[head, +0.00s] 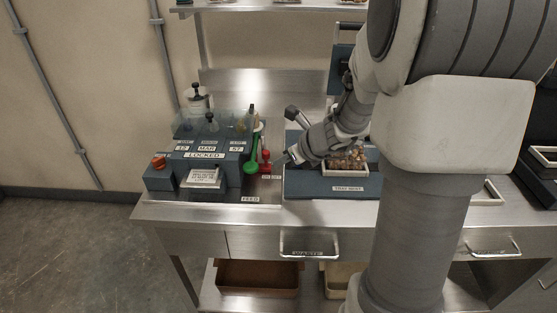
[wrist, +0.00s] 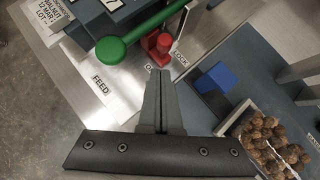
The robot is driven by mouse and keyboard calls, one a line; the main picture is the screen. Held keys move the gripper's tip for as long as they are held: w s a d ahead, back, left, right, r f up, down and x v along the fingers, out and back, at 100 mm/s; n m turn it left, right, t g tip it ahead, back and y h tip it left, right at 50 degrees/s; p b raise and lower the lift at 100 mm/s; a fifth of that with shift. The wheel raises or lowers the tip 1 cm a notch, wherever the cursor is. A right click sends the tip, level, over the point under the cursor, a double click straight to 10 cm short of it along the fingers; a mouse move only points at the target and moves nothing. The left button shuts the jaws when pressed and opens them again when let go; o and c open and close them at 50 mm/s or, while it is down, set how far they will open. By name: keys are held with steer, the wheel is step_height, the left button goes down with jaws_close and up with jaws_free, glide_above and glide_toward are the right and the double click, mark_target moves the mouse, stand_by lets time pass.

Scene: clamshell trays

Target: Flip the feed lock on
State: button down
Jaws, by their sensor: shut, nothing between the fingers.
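The feed lock appears to be the small red piece (head: 265,163) on the steel plate beside the blue machine (head: 212,160). It stands upright in the wrist view (wrist: 159,44), by a label partly reading "LOCK". A green-knobbed lever (head: 250,168) is just left of it; its round green knob (wrist: 110,50) is near a "FEED" label. My gripper (head: 288,158) is right of the red piece in the head view. In the wrist view its shut fingertips (wrist: 160,73) appear just below the red piece, seemingly apart from it. Nothing is between the fingers.
A drawer (head: 308,243) is below the bench edge.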

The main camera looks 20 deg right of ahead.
steer(key=shift+s+d, duration=0.15)
steer(key=shift+s, duration=0.15)
steer(key=p+v, duration=0.3)
steer(key=v, duration=0.7)
steer(key=shift+s, duration=0.15)
steer(key=shift+r, duration=0.1)
steer(key=s+a+r+n+g+p, duration=0.3)
steer(key=s+a+r+n, duration=0.5)
steer(key=n, duration=0.7)
steer(key=s+a+r+n+h+p, duration=0.2)
steer(key=s+n, duration=0.7)
steer(key=n, duration=0.7)
step_height(320, 180, up, 2)
steer(key=shift+s+a+r+h, duration=0.25)
steer(key=shift+a+h, duration=0.2)
steer(key=shift+h, duration=0.25)
